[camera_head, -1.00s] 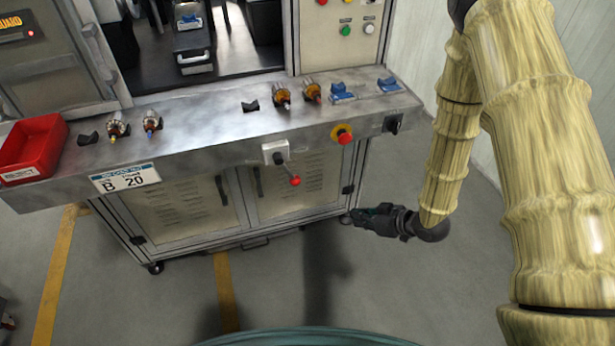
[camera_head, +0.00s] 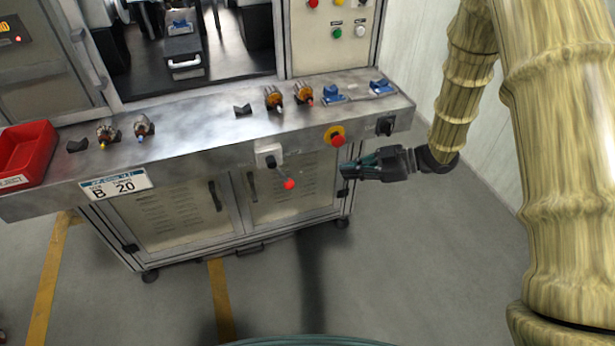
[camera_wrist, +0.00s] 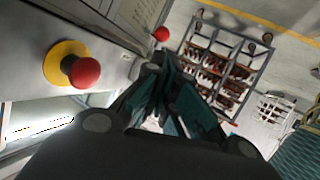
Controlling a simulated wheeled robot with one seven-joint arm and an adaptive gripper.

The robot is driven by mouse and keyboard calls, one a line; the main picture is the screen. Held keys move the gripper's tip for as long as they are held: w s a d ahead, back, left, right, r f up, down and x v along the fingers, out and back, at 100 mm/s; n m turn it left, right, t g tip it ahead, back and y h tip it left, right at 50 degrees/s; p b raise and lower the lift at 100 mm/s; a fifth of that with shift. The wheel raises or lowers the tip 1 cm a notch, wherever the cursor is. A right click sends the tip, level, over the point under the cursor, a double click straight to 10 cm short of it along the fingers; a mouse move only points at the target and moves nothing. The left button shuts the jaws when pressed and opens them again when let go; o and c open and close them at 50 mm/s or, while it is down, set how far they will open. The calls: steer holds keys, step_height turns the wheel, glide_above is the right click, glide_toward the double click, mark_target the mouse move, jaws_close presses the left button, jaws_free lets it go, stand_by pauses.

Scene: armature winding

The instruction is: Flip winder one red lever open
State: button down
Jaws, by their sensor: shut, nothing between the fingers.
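The red lever is a thin rod with a red ball tip (camera_head: 289,184), hanging down to the right from a white switch box (camera_head: 268,157) on the front face of the winder's bench. In the wrist view the red ball (camera_wrist: 161,34) shows just beyond my gripper, near the top centre. My gripper (camera_head: 343,170) is shut and empty. It points left, to the right of the red ball and apart from it, at slightly above the ball's height in the head view.
A red emergency button on a yellow ring (camera_head: 335,136) sits above my gripper on the bench front; it is also close at left in the wrist view (camera_wrist: 82,71). The bench top (camera_head: 190,122) holds several armatures, blue holders and a red bin (camera_head: 24,150). A rack (camera_wrist: 215,65) stands beyond.

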mark_target(292, 186)
steer(key=p+x, duration=0.4)
steer(key=x, duration=1)
steer(key=shift+a, duration=0.1)
steer(key=shift+a+f+y, duration=0.1)
steer(key=shift+f+y, duration=0.15)
steer(key=shift+y, duration=0.15)
steer(key=shift+s+b, duration=0.1)
steer(key=shift+b, duration=0.25)
steer(key=f+y+b, duration=0.1)
steer(key=a+m+y+b, duration=0.1)
steer(key=b, duration=0.1)
steer(key=shift+s+a+f, duration=0.2)
steer(key=shift+f, duration=0.2)
steer(key=s+a+m+y+b, duration=0.1)
steer(key=a+m+y+b, duration=0.1)
steer(key=a+y+b, duration=0.2)
steer(key=shift+s+a+f+t+b, duration=0.4)
steer(key=shift+a+b, duration=0.45)
steer(key=shift+b, duration=0.8)
